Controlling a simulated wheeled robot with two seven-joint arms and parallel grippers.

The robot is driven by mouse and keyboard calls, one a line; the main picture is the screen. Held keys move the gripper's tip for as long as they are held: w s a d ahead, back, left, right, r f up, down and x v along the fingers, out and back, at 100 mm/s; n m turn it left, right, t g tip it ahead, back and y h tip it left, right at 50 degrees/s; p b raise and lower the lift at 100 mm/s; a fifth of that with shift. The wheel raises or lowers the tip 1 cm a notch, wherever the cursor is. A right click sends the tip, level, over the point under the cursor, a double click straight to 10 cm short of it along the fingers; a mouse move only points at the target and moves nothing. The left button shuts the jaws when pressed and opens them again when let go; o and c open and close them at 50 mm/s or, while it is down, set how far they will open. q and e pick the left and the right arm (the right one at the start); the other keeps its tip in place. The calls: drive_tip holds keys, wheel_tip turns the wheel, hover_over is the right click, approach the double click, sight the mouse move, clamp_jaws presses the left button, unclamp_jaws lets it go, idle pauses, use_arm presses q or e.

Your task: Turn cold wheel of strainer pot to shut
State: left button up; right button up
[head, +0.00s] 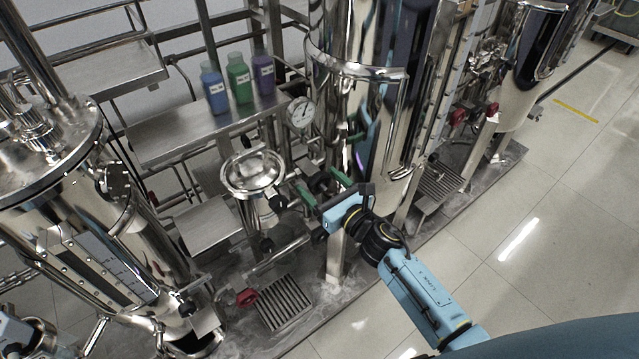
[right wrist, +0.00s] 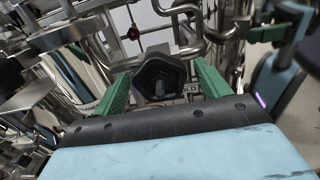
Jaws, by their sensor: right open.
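The strainer pot (head: 253,172) is a shiny steel vessel with a round, bowl-like top, left of my right gripper in the head view. My right gripper (head: 318,182) is open, its green fingers pointing toward the pipework beside the pot. In the right wrist view, a black lobed wheel (right wrist: 160,74) sits between the two green fingers, with a visible gap on each side. A label by it, partly hidden, reads "OLD". The wheel's lower part is close to the gripper's dark front edge; contact cannot be told. My left gripper does not show.
Blue (head: 213,88), green (head: 239,78) and purple (head: 264,74) bottles stand on a steel shelf behind. A dial gauge (head: 301,112) is near my right gripper. A tall steel tank (head: 345,60) rises close behind it. Open tiled floor (head: 560,220) lies at right.

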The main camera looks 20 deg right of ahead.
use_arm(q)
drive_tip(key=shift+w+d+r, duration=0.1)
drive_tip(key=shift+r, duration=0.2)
use_arm(e)
drive_tip(key=shift+w+a, duration=0.15)
drive_tip(key=shift+w, duration=0.25)
drive_tip(key=c, duration=1)
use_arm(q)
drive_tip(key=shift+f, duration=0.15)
use_arm(e)
drive_tip(key=shift+o, duration=0.2)
